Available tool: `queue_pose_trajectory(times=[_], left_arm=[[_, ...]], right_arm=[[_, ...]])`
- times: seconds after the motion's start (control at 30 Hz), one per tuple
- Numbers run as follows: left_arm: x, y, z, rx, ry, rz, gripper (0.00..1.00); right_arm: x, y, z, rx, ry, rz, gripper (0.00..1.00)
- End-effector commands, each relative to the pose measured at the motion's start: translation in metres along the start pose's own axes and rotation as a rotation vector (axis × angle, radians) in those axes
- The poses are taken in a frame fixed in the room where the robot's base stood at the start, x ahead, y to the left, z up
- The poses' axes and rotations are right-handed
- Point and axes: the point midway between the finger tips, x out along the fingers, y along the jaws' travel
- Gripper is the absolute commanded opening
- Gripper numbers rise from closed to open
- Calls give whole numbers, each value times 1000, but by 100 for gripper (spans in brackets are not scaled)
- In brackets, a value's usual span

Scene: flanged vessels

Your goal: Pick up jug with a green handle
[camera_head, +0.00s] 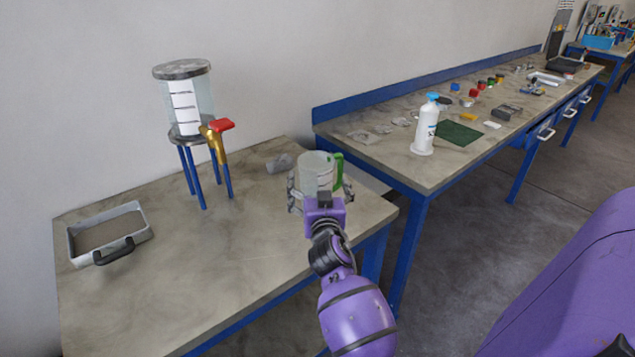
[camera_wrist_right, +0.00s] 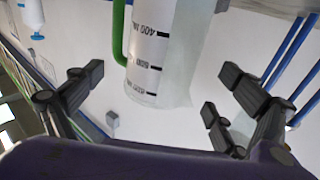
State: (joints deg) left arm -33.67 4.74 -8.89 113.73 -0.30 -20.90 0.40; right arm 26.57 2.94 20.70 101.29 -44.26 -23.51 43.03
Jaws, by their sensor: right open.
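The clear jug (camera_head: 316,168) with a green handle (camera_head: 339,171) stands upright near the back right corner of the near table. My right gripper (camera_head: 318,188) is open, with its fingers to the left and right of the jug. In the right wrist view the jug (camera_wrist_right: 158,55), with its printed volume scale, shows between the open fingers of my right gripper (camera_wrist_right: 162,78). Gaps show there between the jug and the fingers on both sides. The green handle (camera_wrist_right: 118,32) is on its left. My left gripper is not in view.
A tank with a red-handled tap (camera_head: 222,125) stands on a blue-legged stand at the back. A grey tray (camera_head: 76,245) is at the left, and a small grey piece (camera_head: 279,163) lies left of the jug. A white bottle (camera_head: 425,130) stands on the cluttered right bench. The table's front middle is clear.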

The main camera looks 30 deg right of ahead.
Motion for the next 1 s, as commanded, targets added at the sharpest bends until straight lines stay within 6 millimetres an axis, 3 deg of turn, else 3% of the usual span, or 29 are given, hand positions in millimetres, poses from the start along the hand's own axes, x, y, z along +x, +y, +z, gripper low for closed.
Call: queue_pose_trajectory(times=[0.17, 0.3, 0.6, 1.0], left_arm=[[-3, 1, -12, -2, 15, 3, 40], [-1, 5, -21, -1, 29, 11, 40], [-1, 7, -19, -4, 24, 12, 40], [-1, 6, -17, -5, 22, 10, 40]], right_arm=[[28, -1, -14, 0, 7, -1, 95], [44, -1, -10, -2, 3, -1, 95], [49, -1, -8, 0, 1, -1, 95], [48, -1, -8, 0, 1, -1, 42]])
